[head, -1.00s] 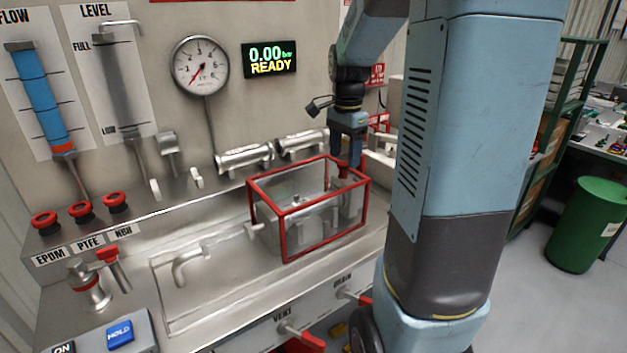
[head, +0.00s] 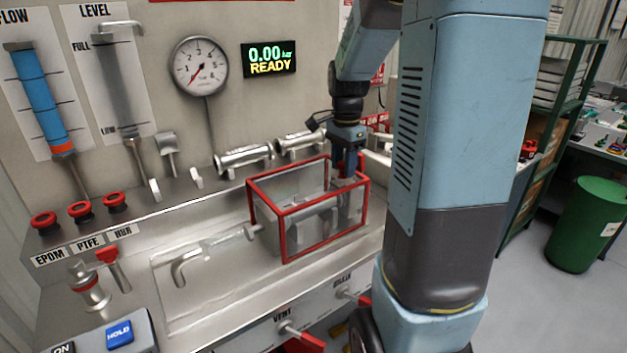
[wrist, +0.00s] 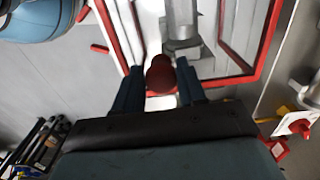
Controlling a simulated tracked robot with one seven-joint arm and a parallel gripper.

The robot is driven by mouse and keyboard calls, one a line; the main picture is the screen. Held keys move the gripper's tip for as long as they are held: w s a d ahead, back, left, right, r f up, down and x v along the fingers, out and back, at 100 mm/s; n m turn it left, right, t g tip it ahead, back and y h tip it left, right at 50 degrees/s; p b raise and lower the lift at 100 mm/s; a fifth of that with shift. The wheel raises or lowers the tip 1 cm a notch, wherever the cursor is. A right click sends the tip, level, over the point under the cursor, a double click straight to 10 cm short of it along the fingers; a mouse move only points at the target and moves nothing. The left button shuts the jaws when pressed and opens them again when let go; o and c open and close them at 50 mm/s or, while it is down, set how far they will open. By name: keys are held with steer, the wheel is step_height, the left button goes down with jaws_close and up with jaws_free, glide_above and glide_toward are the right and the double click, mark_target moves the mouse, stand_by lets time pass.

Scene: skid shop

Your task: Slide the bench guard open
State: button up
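The bench guard (head: 284,222) is a clear box with a red frame, standing on the steel bench. Its red frame also shows in the wrist view (wrist: 262,50). My gripper (head: 348,168) points down at the guard's right end, with its blue fingers low beside the frame. In the wrist view, a dark red knob (wrist: 160,75) lies between the two fingers of my gripper (wrist: 160,84). The fingers stand apart on either side of it, and I see no clear grip on it. The fingers hide most of the knob in the head view.
A steel pipe fitting (head: 185,268) lies left of the guard. Valve levers (head: 290,330) project from the bench front. A green bin (head: 588,225) stands on the floor at right.

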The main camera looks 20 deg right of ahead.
mark_target(321, 186)
steer(key=c, duration=0.4)
steer(key=shift+o, duration=0.2)
steer(key=shift+a, duration=0.1)
steer(key=shift+s+a+f, duration=0.1)
steer(key=shift+s+a, duration=0.1)
steer(key=shift+a, duration=0.6)
steer(key=shift+s+a, duration=0.2)
steer(key=shift+a, duration=0.6)
steer(key=shift+s+a, duration=0.2)
steer(key=shift+a, duration=0.7)
steer(key=shift+s+a, duration=0.15)
steer(key=shift+a, duration=0.7)
